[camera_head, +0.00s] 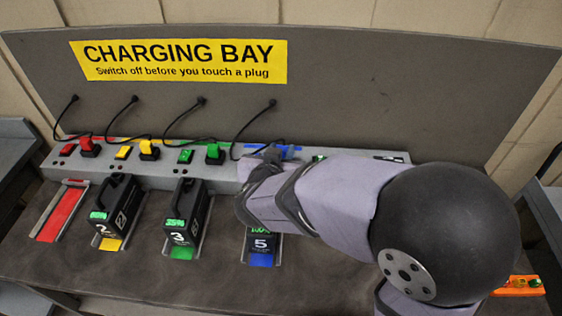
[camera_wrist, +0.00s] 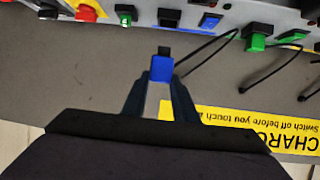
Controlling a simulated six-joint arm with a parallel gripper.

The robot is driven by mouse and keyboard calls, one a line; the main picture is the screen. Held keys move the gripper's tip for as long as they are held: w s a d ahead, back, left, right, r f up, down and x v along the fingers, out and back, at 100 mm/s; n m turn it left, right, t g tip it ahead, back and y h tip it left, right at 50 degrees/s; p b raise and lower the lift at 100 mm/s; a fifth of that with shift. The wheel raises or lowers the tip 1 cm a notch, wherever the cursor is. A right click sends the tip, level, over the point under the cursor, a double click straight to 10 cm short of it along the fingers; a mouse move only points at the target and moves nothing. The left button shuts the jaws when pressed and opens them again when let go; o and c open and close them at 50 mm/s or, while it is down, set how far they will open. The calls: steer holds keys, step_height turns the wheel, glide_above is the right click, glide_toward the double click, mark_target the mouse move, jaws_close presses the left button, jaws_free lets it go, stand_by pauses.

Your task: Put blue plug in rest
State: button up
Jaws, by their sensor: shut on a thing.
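The blue plug (camera_wrist: 161,70) is between the fingertips of my gripper (camera_wrist: 160,82) in the wrist view, with its dark end pointing to the charging strip. A black cord runs from beside it up to the right. The plug is apart from the strip in that picture.
Red (camera_head: 88,147), yellow (camera_head: 149,150) and green (camera_head: 214,151) plugs sit on the strip with hanging cords. Batteries 2 (camera_head: 118,208), 3 (camera_head: 185,215) and 5 (camera_head: 262,243) stand in front; the red bay (camera_head: 62,214) is empty. A grey backboard (camera_head: 350,90) rises behind.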

steer(key=w+d+f, duration=0.2)
steer(key=w+d, duration=0.4)
steer(key=w, duration=0.3)
steer(key=w+a+n+y, duration=0.1)
steer(key=w+a, duration=0.1)
steer(key=a, duration=0.4)
steer(key=shift+s+d+f+b, duration=0.15)
steer(key=shift+f+b, duration=0.15)
steer(key=shift+f, duration=1.95)
steer(key=shift+s+d+f+b, duration=0.1)
steer(key=shift+f+b, duration=0.15)
steer(key=shift+f, duration=2)
steer(key=shift+f, duration=0.2)
steer(key=o, duration=1.1)
